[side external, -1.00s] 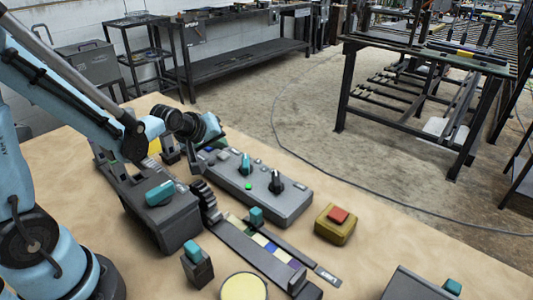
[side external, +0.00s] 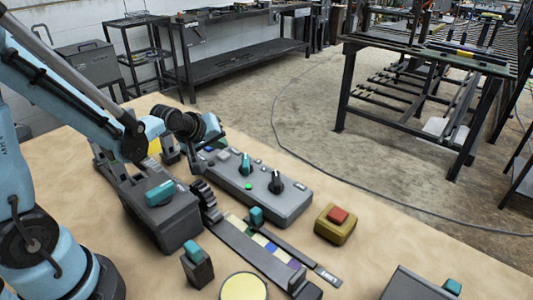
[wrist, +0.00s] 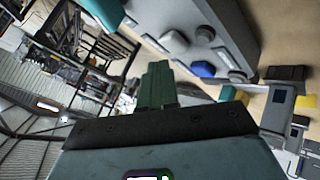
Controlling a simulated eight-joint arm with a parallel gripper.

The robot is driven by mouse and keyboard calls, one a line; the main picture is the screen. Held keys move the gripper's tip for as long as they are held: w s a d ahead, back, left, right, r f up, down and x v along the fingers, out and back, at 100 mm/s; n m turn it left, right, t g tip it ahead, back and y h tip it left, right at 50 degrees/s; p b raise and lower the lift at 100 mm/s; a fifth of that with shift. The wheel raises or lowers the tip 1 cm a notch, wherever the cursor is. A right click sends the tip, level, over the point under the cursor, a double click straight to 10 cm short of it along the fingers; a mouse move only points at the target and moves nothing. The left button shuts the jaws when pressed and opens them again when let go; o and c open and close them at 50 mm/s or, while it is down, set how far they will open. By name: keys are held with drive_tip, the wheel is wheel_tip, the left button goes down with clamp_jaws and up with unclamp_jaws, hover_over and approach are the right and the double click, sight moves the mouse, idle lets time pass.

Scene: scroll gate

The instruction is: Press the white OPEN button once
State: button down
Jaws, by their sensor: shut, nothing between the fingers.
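The grey control panel (side external: 262,195) lies on the table in the side view, with a teal knob (side external: 245,165), a black knob (side external: 276,183) and a lit green lamp (side external: 248,186). At its far end is a small blue button (side external: 209,150) beside pale buttons. The wrist view shows the blue button (wrist: 203,69) with pale grey-white buttons (wrist: 174,41) around it; no OPEN label is legible, so I cannot tell which is the white one. My gripper (wrist: 158,68) is shut and empty, its greenish fingers beside the panel's button end. Contact with a button cannot be told.
A dark block with a teal handle (side external: 160,193) stands left of the panel. A slotted track with coloured squares (side external: 260,240) lies in front. A red button on a yellow box (side external: 336,224) stands to the right, with bare table around it.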

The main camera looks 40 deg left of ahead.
sight(220, 156)
idle(0.4)
drive_tip(key=shift+f, duration=0.4)
drive_tip(key=shift+f, duration=0.5)
idle(0.7)
idle(0.3)
drive_tip(key=shift+r, duration=0.9)
drive_tip(key=shift+r, duration=0.1)
drive_tip(key=shift+r, duration=2.45)
